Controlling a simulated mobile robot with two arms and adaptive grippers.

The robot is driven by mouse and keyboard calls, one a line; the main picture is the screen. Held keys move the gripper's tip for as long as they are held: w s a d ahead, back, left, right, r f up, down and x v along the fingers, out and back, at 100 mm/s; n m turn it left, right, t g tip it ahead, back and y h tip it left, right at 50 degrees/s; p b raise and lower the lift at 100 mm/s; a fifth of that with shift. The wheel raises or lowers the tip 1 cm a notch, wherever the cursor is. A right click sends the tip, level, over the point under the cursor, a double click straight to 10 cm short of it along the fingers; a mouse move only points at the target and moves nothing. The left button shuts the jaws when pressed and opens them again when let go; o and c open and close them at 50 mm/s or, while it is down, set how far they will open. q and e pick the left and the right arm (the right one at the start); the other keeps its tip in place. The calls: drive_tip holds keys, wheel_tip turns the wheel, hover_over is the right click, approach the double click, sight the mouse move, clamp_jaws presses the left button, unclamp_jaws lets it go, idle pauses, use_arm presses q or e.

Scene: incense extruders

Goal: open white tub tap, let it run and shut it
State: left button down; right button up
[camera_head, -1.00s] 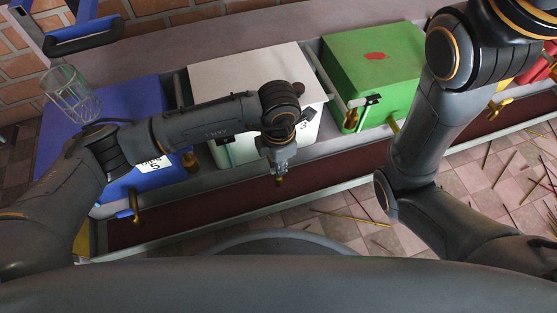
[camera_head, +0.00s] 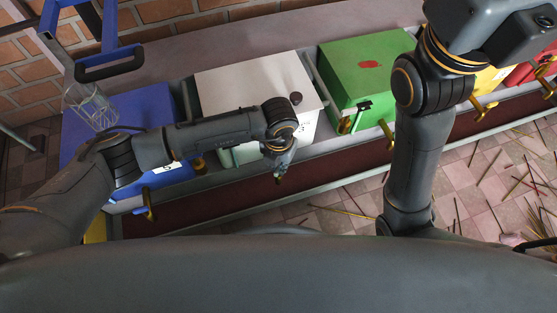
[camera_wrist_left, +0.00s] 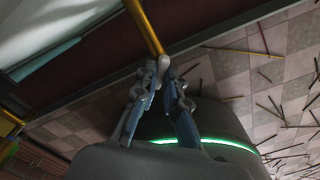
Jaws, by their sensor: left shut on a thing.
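The white tub (camera_head: 245,80) stands on the trough between the blue tub and the green tub. In the left wrist view, my left gripper (camera_wrist_left: 163,70) is closed around the pale tip of a brass rod (camera_wrist_left: 146,27), which looks like the tap's handle. The tap's spout is hidden by my arm, and I cannot tell whether liquid runs. My right gripper is out of view.
The blue tub (camera_head: 125,105) is at left, the green tub (camera_head: 350,60) at right, with yellow and red tubs beyond. Their brass taps (camera_head: 388,135) stick out over the dark red trough (camera_head: 240,192). Incense sticks lie on the tiled floor (camera_head: 480,180). A wire basket (camera_head: 92,108) hangs over the blue tub.

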sight(278, 168)
use_arm(q)
drive_tip(key=shift+n, duration=0.3)
drive_tip(key=c, duration=1.4)
unclamp_jaws()
drive_tip(key=shift+r, duration=0.1)
wheel_tip(278, 168, up, 12)
